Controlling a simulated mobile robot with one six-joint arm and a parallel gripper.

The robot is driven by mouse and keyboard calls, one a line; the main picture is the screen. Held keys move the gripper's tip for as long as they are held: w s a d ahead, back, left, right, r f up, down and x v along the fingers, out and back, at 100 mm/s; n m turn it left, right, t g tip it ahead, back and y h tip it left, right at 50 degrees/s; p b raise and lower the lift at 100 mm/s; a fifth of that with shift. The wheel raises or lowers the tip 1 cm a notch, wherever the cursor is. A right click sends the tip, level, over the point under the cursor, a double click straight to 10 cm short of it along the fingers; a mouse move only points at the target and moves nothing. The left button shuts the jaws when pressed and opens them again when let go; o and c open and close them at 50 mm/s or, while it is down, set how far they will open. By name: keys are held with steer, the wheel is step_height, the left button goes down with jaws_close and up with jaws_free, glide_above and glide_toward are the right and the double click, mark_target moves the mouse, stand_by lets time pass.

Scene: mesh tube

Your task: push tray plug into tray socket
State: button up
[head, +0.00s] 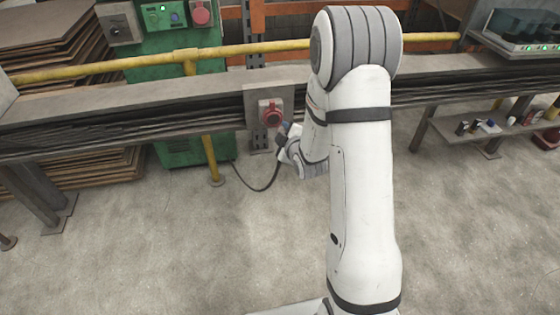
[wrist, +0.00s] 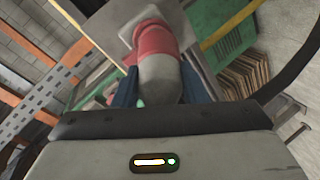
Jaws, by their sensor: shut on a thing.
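The tray socket is red on a grey plate (head: 271,112), fixed to the front of the long grey bench. In the head view my gripper (head: 284,134) is just right of and below the socket. In the wrist view my gripper (wrist: 160,92) has its two blue fingers shut on the sides of the grey plug (wrist: 160,78). A red part (wrist: 152,40) lies right ahead of the plug, against a light grey plate (wrist: 130,32). I cannot tell how much of the red belongs to plug or socket, nor how deep the plug sits.
A black cable (head: 255,188) loops from near my gripper towards the green cabinet (head: 168,41). A yellow pipe (head: 120,64) runs behind the bench, with a yellow post (head: 210,160) below. Stacked brown sheets (head: 50,50) stand left. The concrete floor (head: 170,250) in front is clear.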

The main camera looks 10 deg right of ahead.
steer(key=f+n+t+y+b, duration=0.1)
steer(key=b, duration=0.1)
steer(key=f+n+t+y+b, duration=0.1)
steer(key=f+b, duration=0.1)
steer(key=shift+w+a, duration=0.1)
steer(key=shift+w, duration=0.1)
steer(key=n+y+b, duration=0.1)
steer(key=b, duration=0.1)
steer(key=n+t+y+b, duration=0.1)
steer(key=b, duration=0.1)
steer(key=s+t+y+b, duration=0.1)
steer(key=b, duration=0.1)
steer(key=shift+a+f+n, duration=0.25)
steer(key=shift+a+n, duration=0.05)
steer(key=shift+n, duration=0.1)
steer(key=shift+w+r, duration=0.1)
steer(key=shift+w, duration=0.1)
steer(key=shift+w+p, duration=0.5)
steer(key=shift+w, duration=0.1)
steer(key=shift+w+p, duration=0.75)
steer(key=shift+w, duration=1.4)
steer(key=shift+b, duration=1.65)
steer(key=shift+w, duration=0.55)
